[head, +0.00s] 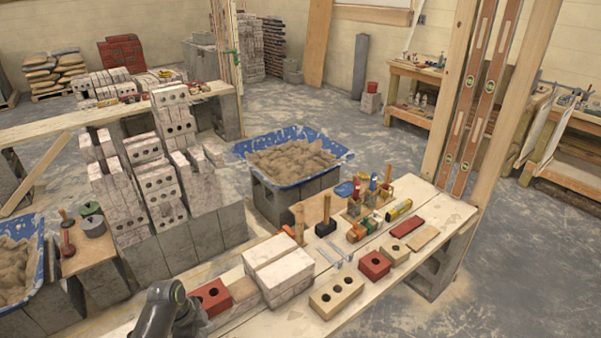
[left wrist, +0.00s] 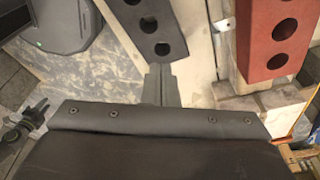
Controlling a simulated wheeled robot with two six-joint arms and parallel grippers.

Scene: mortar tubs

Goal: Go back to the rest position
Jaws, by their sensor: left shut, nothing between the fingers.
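My left gripper (left wrist: 158,72) shows in the left wrist view with its narrow fingers together and nothing between them. Close beyond the fingertips is a dark piece with round holes (left wrist: 149,12); I cannot tell whether they touch. A red brick with holes (left wrist: 275,38) is to the right of the fingers, apart from them. In the head view a dark part of my arm (head: 163,308) rises at the bottom edge, beside a red brick (head: 211,297) on the wooden bench.
The bench (head: 452,217) holds pale blocks (head: 280,268), a cream brick with holes (head: 335,294), a mallet (head: 326,225) and other tools. A blue tub of mortar (head: 243,151) stands behind it. Stacked grey blocks (head: 205,232) are at left.

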